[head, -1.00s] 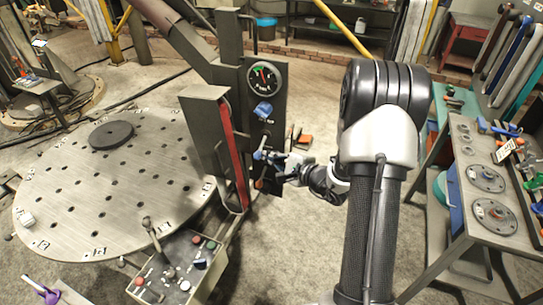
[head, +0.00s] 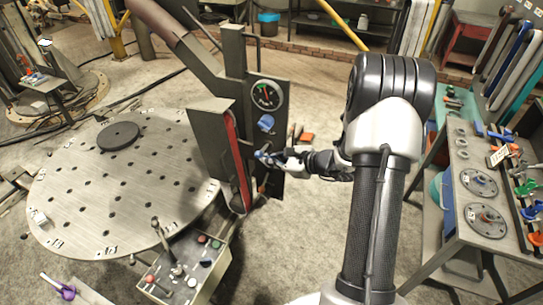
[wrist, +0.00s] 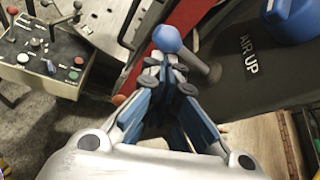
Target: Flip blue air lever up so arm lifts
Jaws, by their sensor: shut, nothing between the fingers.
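The air lever has a round blue knob (wrist: 167,39) on a grey rod that runs to the dark panel (wrist: 262,75), beside the white words "AIR UP". My gripper (wrist: 164,62) is shut and empty in the wrist view, its fingertips just below the knob. I cannot tell whether they touch it. In the head view my gripper (head: 277,159) is close in front of the panel (head: 281,138), and the tips and knob blur together there.
A pressure gauge (head: 266,96) and a blue part (head: 266,123) sit higher on the panel. A red strip (head: 236,160) runs beside it. A control box (head: 186,267) with levers stands below, a round perforated table (head: 80,195) left, and a tool bench (head: 455,150) right.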

